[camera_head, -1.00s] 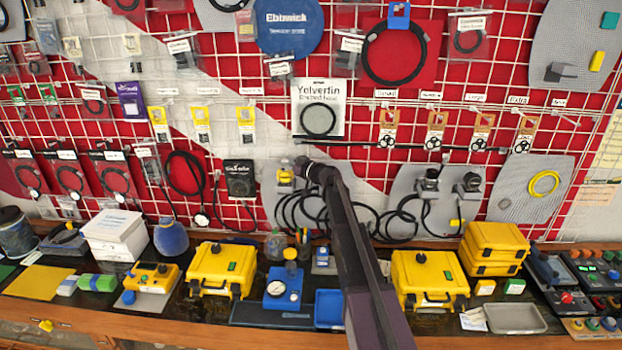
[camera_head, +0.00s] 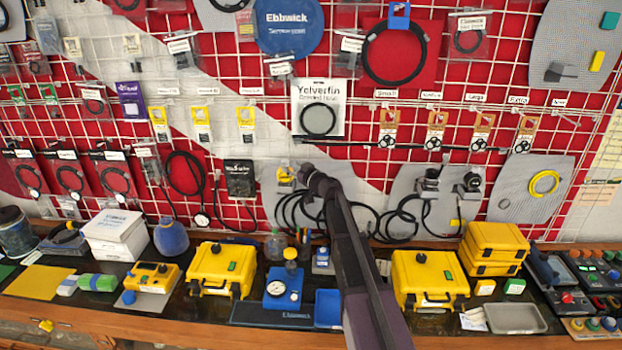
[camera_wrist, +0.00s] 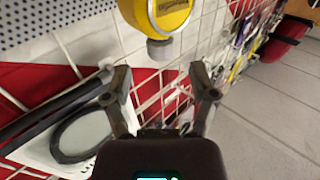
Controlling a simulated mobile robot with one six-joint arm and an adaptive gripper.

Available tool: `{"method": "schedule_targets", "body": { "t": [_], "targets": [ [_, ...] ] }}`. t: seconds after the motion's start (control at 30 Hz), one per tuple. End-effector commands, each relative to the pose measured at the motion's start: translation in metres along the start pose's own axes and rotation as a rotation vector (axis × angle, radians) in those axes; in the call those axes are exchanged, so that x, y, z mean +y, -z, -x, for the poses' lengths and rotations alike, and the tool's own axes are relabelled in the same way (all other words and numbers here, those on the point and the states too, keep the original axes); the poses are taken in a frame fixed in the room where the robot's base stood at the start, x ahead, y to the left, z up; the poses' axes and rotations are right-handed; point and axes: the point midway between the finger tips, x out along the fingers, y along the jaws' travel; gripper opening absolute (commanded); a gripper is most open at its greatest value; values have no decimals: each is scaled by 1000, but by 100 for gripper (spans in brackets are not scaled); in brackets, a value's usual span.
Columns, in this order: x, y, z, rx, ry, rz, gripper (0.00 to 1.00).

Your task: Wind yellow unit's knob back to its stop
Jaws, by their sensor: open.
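The yellow unit (camera_head: 285,174) hangs on the wall grid in the head view, just left of the end of my arm. In the wrist view the yellow unit (camera_wrist: 170,14) is at the top centre, cut off by the frame edge. A grey knob (camera_wrist: 160,49) sticks out below its body. My gripper (camera_wrist: 160,77) is open and empty, with one finger on each side below the knob in the picture. The fingers look apart from the knob. In the head view my gripper is small and its fingers are not clear.
Black hoses (camera_head: 300,212) hang in loops below the unit. Two grey-black units (camera_head: 430,184) hang on a grey panel to the right. The bench below holds yellow cases (camera_head: 222,262), a blue gauge box (camera_head: 283,290) and trays.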

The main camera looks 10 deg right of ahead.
Motion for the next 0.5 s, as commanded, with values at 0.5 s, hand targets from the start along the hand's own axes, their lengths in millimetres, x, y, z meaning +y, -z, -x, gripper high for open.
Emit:
{"method": "schedule_targets", "body": {
  "t": [0.5],
  "targets": [
    [-1,0,73,0,-1,0,74]
  ]
}}
